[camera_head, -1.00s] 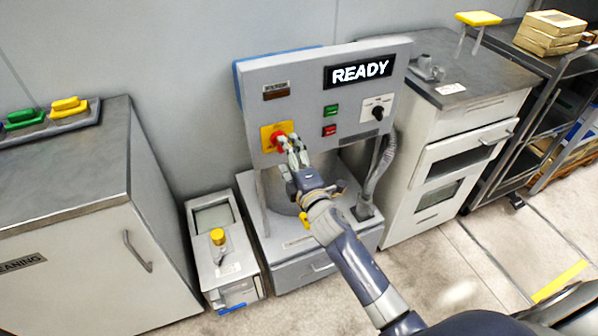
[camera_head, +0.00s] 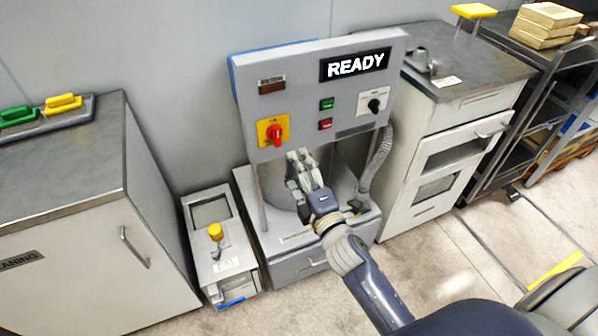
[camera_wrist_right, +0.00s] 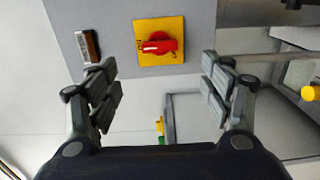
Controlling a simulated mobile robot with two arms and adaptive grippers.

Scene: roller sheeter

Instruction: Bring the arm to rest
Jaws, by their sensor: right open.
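My right gripper (camera_head: 298,160) is in front of the roller sheeter's control panel (camera_head: 300,90), below and to the right of the red rotary switch (camera_head: 275,133). The switch sits on a yellow plate, and its handle stands roughly upright in the head view. In the right wrist view my right gripper (camera_wrist_right: 160,90) is open and empty, with its fingers spread wide. The red switch (camera_wrist_right: 158,45) shows beyond and between them, apart from both fingers. The panel display (camera_head: 355,65) reads READY. My left gripper is not in view.
A white cabinet (camera_head: 165,240) stands at the left. A small unit with a yellow knob (camera_head: 215,231) stands beside the sheeter. A flexible hose (camera_head: 378,165) hangs at the sheeter's right, near a drawer cabinet (camera_head: 440,155). Open floor lies in front.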

